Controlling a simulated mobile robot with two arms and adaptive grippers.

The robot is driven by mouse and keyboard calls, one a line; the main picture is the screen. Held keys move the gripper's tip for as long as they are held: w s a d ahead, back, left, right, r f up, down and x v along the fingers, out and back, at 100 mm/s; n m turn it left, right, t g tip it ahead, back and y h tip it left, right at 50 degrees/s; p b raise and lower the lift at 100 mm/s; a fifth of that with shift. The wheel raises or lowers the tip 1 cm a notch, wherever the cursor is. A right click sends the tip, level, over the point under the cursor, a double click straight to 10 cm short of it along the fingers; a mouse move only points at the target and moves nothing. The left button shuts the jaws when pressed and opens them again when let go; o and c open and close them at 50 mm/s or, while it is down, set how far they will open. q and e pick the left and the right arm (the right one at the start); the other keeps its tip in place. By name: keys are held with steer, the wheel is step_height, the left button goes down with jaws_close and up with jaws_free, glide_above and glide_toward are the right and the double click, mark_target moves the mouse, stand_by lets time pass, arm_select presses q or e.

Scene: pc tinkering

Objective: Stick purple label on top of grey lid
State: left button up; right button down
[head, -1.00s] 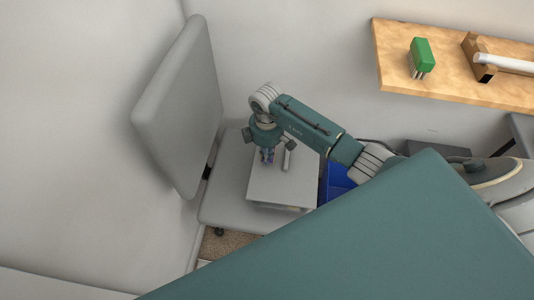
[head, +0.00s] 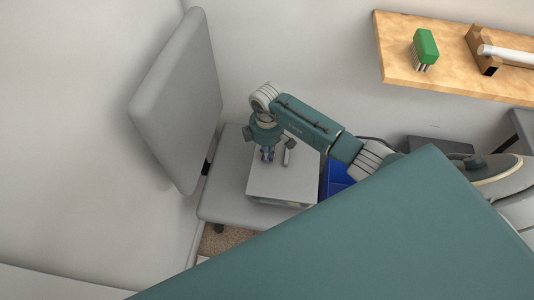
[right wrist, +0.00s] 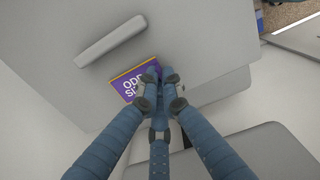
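The grey lid (head: 284,184) is the flat top of a grey box on the chair seat. In the right wrist view the lid (right wrist: 200,35) fills much of the picture, with a raised bar handle (right wrist: 111,41). My right gripper (head: 268,155) points down over the lid's far left part. In the right wrist view my right gripper's fingers (right wrist: 159,77) are drawn together on the purple label (right wrist: 127,84), which has white lettering and an orange edge. The fingers hide part of the label. I cannot tell whether the label touches the lid. My left gripper is not in view.
The grey chair's backrest (head: 180,100) rises left of the box. A blue bin (head: 335,180) is close on the box's right. A wooden shelf (head: 395,70) on the wall carries a green-topped object (head: 425,46) and a wooden holder (head: 483,62) with a white rod.

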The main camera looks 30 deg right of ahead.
steer(key=shift+s+f, duration=0.1)
steer(key=shift+f, duration=0.25)
stand_by(0.8)
steer(key=c, duration=1.9)
jaws_free()
steer(key=shift+o, duration=0.2)
steer(key=shift+r, duration=0.55)
step_height(320, 180, up, 11)
